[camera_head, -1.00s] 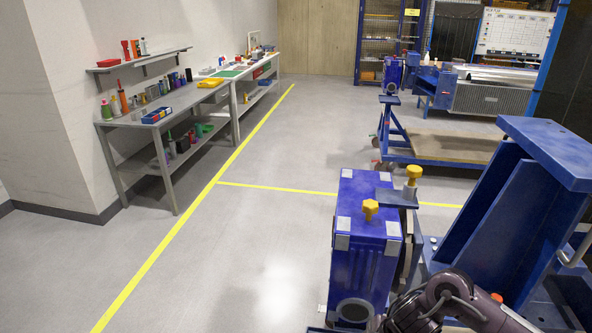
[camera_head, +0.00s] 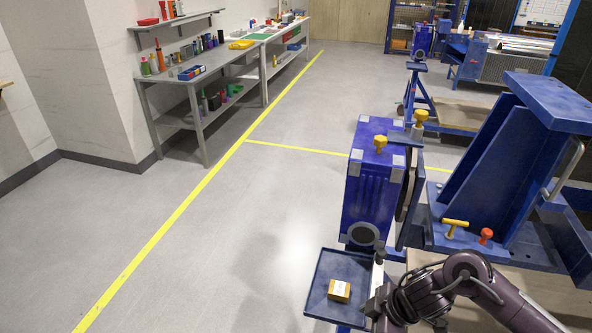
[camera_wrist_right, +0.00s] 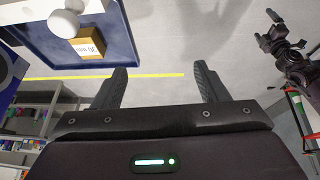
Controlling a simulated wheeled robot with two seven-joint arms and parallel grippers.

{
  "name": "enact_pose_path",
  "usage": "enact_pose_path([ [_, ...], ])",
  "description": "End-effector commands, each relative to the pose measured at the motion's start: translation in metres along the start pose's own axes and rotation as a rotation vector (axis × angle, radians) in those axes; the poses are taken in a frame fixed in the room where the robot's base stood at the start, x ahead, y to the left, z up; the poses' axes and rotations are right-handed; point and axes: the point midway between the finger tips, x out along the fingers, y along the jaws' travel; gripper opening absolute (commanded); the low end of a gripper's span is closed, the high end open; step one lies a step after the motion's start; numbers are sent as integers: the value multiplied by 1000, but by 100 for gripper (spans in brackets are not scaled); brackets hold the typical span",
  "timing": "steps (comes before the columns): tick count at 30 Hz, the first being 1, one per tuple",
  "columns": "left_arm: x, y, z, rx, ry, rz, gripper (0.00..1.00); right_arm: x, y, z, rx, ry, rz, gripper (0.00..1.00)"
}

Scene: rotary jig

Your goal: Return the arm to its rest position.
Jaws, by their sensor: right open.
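My right arm (camera_head: 455,280) comes in from the lower right in the head view, bent in front of the blue jig. Its gripper (camera_head: 375,302) is by the right edge of a dark blue tray (camera_head: 322,275), partly hidden there. In the right wrist view my right gripper (camera_wrist_right: 161,85) has its two fingers wide apart with nothing between them. A dark jointed part (camera_wrist_right: 292,55) at the right of that view looks like my left arm; its finger state is unclear.
A small yellow-brown box (camera_head: 339,290) lies in the tray. The blue gearbox-like block (camera_head: 372,190) and blue jig frame (camera_head: 500,170) stand close behind my arm. A yellow-handled pin (camera_head: 454,224) and red knob (camera_head: 486,234) are on the frame. Floor at left is clear.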

Motion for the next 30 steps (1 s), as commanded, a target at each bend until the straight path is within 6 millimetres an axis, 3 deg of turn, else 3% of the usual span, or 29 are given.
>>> enact_pose_path([
  [11, 0, 0, 4, 0, -7, 0, 100, 13, -10, -69, 7, 150, 192, 67],
  [15, 0, 0, 8, 0, -12, 1, 100, 5, -11, -93, 86, 199, 306, 67],
  [18, 0, 1, 12, 0, -18, 1, 100, -9, -10, -99, 207, 209, 396, 67],
  [23, 0, 1, 13, -1, -20, 1, 100, -35, -14, -72, 470, 139, 490, 67],
  [30, 0, 1, 12, -1, -20, 1, 100, -58, -40, -14, 776, -8, 485, 67],
])
